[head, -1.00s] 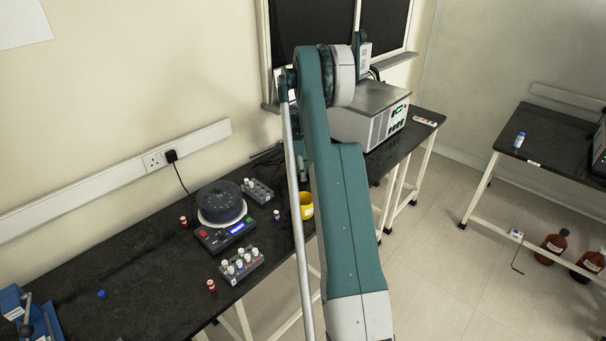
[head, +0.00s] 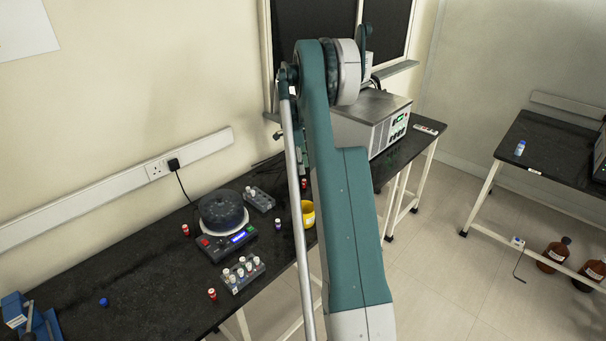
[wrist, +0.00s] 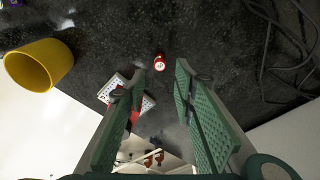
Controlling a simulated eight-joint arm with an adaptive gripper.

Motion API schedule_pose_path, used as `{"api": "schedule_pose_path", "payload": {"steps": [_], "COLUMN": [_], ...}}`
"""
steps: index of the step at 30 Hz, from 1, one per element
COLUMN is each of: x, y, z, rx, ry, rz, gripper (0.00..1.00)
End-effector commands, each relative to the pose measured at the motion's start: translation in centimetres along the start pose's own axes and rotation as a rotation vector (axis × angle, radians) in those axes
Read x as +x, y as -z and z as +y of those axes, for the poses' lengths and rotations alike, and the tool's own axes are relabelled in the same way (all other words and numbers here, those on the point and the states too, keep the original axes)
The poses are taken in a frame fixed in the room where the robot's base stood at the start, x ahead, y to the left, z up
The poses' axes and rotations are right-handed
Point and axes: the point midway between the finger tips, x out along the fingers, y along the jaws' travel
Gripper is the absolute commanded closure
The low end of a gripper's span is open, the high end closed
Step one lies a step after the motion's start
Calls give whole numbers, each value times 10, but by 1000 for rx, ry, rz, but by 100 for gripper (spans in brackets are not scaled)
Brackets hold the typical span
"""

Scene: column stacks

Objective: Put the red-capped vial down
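A red-capped vial (wrist: 160,62) stands on the dark bench, seen from above in the wrist view between and beyond my fingertips. My gripper (wrist: 157,78) is open, with a clear gap between its green fingers and nothing held. In the head view that vial (head: 304,183) shows small beside my arm, behind the yellow cup (head: 307,214). My gripper is mostly hidden behind my arm there. Two other red-capped vials stand on the bench, one left of the round device (head: 185,230) and one near the front edge (head: 212,294).
The yellow cup also shows at left in the wrist view (wrist: 40,65). A rack with several vials (head: 242,273), another rack (head: 259,199) and the round dark device (head: 222,211) stand left of my arm. Cables (wrist: 285,45) lie at right in the wrist view. A grey box instrument (head: 372,120) stands farther back.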

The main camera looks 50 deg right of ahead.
Motion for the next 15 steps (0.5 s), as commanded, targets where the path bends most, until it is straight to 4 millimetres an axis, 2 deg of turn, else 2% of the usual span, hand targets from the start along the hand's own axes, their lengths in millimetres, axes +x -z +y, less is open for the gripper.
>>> {"api": "schedule_pose_path", "payload": {"steps": [6, 15], "x": [-26, -34], "y": [0, 0], "z": [0, 0], "rx": [0, 0], "ry": [0, 0], "rz": [0, 0], "gripper": [73, 73]}}
